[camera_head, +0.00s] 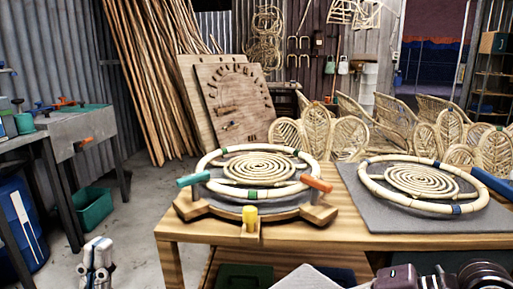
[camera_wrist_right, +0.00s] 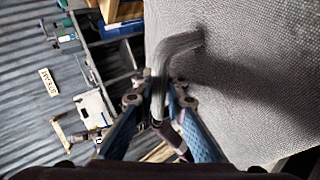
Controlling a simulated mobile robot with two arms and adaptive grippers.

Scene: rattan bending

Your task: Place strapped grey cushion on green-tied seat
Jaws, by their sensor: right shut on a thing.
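The green-tied seat (camera_head: 252,193), a round rattan ring with a spiral centre, rests in a wooden jig (camera_head: 290,213) on the table. In the right wrist view, the grey cushion (camera_wrist_right: 240,100) fills the right side. My right gripper (camera_wrist_right: 160,97) is shut on its dark grey strap (camera_wrist_right: 180,44). In the head view, a light grey surface (camera_head: 308,279) at the bottom edge, below the table front, looks like part of the cushion. My left gripper (camera_head: 97,245) is at the lower left, away from the table; its opening is unclear.
A blue-tied rattan seat (camera_head: 425,206) lies on a grey mat (camera_head: 385,226) on the right of the wooden table (camera_head: 200,232). A workbench (camera_head: 75,122) and green bin (camera_head: 92,210) are left; open floor lies between.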

